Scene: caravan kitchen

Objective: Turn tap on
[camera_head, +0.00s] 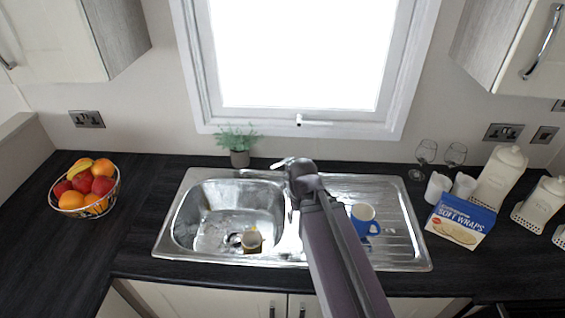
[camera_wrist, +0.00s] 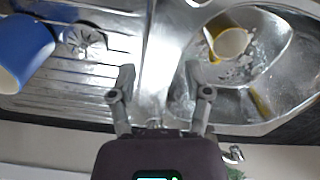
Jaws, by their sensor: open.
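The tap is mostly hidden behind my arm in the head view; a small chrome piece that looks like part of it (camera_head: 283,162) shows just left of my wrist, behind the sink. In the wrist view a chrome part (camera_wrist: 233,154), likely of the tap, shows right of my gripper near the lower edge. My gripper (camera_wrist: 162,80) is open, with two grey fingers apart and nothing seen held between them. It is over the strip between basin and drainboard. The metal sink (camera_head: 180,225) has its basin on the left. In the head view my arm hides the fingers.
A yellow and white mug (camera_head: 252,241) lies in the basin. A blue mug (camera_head: 366,222) is on the drainboard. A potted plant (camera_head: 238,146) stands behind the sink, below the window. Glasses, jars and a wraps box (camera_head: 461,221) are right; a fruit bowl (camera_head: 98,207) is left.

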